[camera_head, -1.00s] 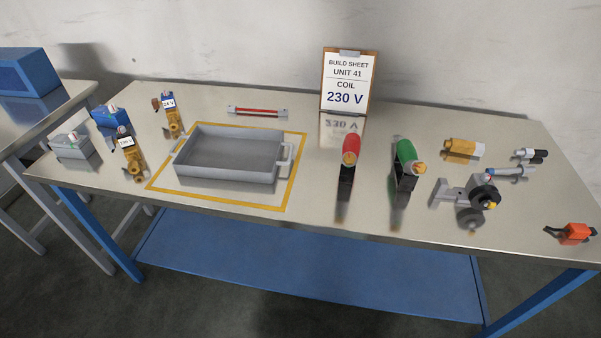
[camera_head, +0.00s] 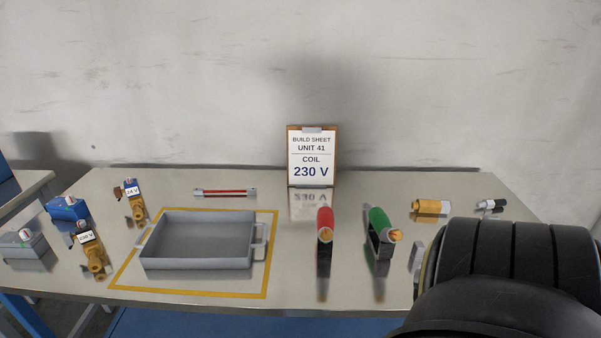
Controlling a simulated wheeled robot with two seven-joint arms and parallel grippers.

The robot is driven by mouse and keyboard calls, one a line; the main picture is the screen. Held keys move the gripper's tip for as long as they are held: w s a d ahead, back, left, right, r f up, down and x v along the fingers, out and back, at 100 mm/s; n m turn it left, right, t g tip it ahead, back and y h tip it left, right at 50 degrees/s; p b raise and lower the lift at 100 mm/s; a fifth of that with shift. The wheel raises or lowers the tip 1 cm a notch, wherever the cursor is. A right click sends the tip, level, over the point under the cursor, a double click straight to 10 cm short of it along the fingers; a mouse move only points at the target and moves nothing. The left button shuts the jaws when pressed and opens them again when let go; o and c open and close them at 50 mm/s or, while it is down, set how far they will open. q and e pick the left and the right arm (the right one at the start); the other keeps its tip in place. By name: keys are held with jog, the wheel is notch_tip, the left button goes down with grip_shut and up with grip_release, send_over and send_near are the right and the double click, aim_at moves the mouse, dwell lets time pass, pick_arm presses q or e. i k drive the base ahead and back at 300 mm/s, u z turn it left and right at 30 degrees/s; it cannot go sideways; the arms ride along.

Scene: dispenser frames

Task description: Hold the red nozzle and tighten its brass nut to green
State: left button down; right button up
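The red nozzle (camera_head: 325,218) stands on a dark holder right of the tray, in front of the build sheet. Its brass nut (camera_head: 325,235) shows at its near end, facing me. A green nozzle (camera_head: 378,220) stands to its right, also on a dark holder, with a brass end (camera_head: 396,235). Neither of my grippers is in view. A large black ribbed part of my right arm fills the lower right corner and hides the right end of the table. It is apart from both nozzles in the picture.
A grey tray (camera_head: 195,264) stands inside a yellow outline. Brass valves (camera_head: 95,258) and a blue box (camera_head: 68,208) are at left. The build sheet (camera_head: 311,157) reads 230 V. A brass cylinder (camera_head: 430,206) lies at back right.

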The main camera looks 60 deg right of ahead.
aim_at(326, 235)
jog(key=i, duration=1.2)
jog(key=z, duration=2.05)
